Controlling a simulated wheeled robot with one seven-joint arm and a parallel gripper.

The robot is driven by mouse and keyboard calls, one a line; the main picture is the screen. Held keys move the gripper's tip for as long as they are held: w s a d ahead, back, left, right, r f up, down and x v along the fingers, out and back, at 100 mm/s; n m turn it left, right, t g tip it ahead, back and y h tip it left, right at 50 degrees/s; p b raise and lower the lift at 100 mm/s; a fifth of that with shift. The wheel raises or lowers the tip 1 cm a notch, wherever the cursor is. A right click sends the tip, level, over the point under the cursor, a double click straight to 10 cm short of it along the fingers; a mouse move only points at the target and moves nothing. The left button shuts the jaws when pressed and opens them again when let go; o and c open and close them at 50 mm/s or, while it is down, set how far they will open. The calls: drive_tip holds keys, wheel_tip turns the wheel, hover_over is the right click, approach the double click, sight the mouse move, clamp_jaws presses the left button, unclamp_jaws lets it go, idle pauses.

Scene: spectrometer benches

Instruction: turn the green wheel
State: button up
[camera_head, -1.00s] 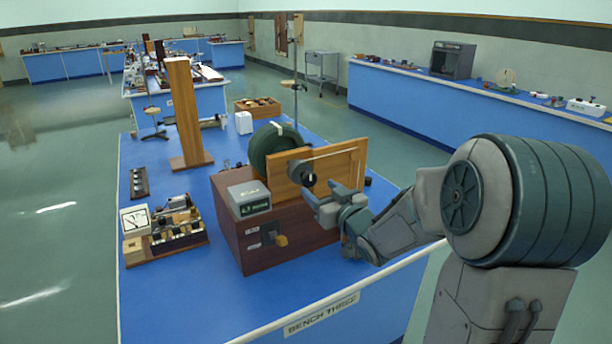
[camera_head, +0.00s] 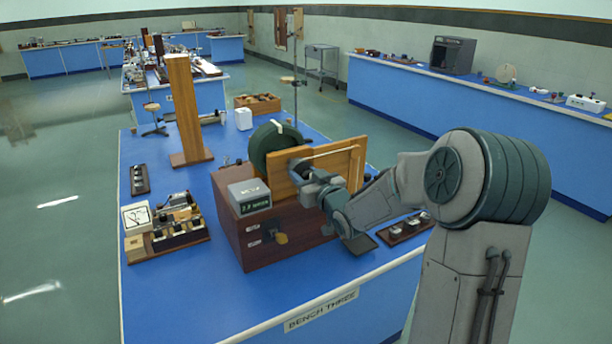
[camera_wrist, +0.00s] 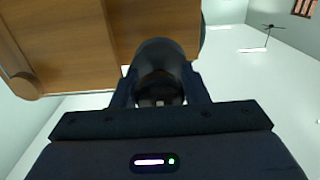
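The dark green wheel (camera_head: 262,150) stands upright behind a wooden panel (camera_head: 343,163) on a dark wooden box (camera_head: 262,238). A pale strip marks its upper rim, and the panel hides its right part. My gripper (camera_head: 300,172) is at the front of this panel, over a dark round knob. In the wrist view the knob (camera_wrist: 160,55) lies between my two spread fingers (camera_wrist: 159,88). I cannot tell whether the fingers touch it. The wheel itself is apart from my gripper, on the panel's far side.
A grey display box (camera_head: 249,196) sits on the wooden box, left of my gripper. A meter set (camera_head: 178,222) stands farther left. A small dark tray (camera_head: 405,228) lies to the right on the blue bench (camera_head: 215,310). A tall wooden post (camera_head: 185,110) stands behind.

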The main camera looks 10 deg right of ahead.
clamp_jaws()
drive_tip(key=shift+f+b, duration=0.1)
drive_tip(key=shift+b, duration=0.3)
